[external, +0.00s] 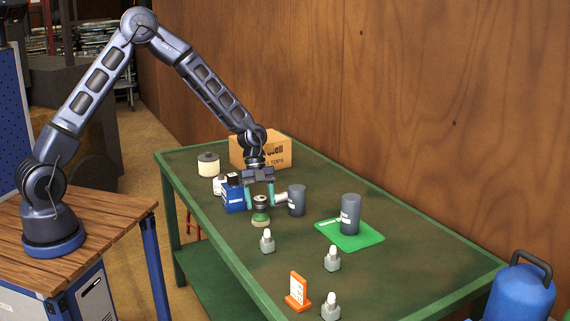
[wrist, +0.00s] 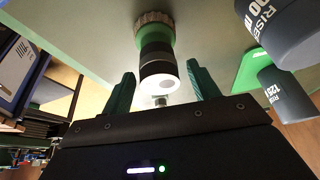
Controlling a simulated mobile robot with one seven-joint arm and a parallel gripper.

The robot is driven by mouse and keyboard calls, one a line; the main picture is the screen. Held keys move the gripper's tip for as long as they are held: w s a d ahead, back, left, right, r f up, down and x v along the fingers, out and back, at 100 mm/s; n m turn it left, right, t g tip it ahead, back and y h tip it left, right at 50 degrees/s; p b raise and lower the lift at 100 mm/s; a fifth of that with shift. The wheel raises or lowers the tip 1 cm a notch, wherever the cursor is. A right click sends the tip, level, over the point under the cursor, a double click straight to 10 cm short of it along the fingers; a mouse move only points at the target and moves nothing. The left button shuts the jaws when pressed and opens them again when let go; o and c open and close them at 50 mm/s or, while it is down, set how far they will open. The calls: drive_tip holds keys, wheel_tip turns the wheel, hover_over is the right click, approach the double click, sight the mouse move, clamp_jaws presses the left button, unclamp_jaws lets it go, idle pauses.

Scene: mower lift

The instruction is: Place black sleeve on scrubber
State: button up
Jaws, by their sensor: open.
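The scrubber (external: 261,219) stands upright on the green table, with a green body and, in the wrist view, a brown bristled base (wrist: 154,19). A black sleeve (wrist: 158,68) with a pale band and a whitish open end shows on the scrubber's green body (wrist: 157,40), in line with it. The sleeve also shows as a dark part above the green in the external view (external: 261,202). My gripper (external: 260,202) points down over it, open, with one teal finger on each side. The wrist view shows gaps between both fingers and the sleeve.
A blue box (external: 233,199) stands close left of my gripper; a dark riser cylinder (external: 297,201) stands close right. Another riser (external: 350,214) stands on a green mat (external: 368,237). A cardboard box (external: 274,153) is behind. Small grey knobbed pieces (external: 332,259) and an orange sign (external: 298,291) stand in front.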

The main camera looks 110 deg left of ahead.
drive_tip(key=v, duration=1.2)
drive_tip(key=s+d+r+n+y, duration=0.1)
drive_tip(key=s+d+r+n, duration=0.1)
drive_tip(key=d+r, duration=0.55)
drive_tip(key=s+d+r+n+g+y, duration=0.1)
drive_tip(key=s+d+r+y, duration=0.3)
drive_tip(key=d, duration=0.7)
drive_tip(key=s+d+r+n+h, duration=0.1)
drive_tip(key=d+r+n, duration=0.1)
drive_tip(key=d+r, duration=0.65)
drive_tip(key=s+d+r+n+t, duration=0.1)
drive_tip(key=s+d+n, duration=0.2)
drive_tip(key=s+d, duration=0.4)
drive_tip(key=s+d+r+n+t, duration=0.1)
drive_tip(key=s+d+n, duration=0.1)
drive_tip(key=s+d, duration=0.6)
drive_tip(key=s, duration=0.6)
drive_tip(key=shift+d+r+n+t, duration=0.2)
drive_tip(key=shift+d+n+t, duration=0.1)
drive_tip(key=shift+n+t, duration=0.1)
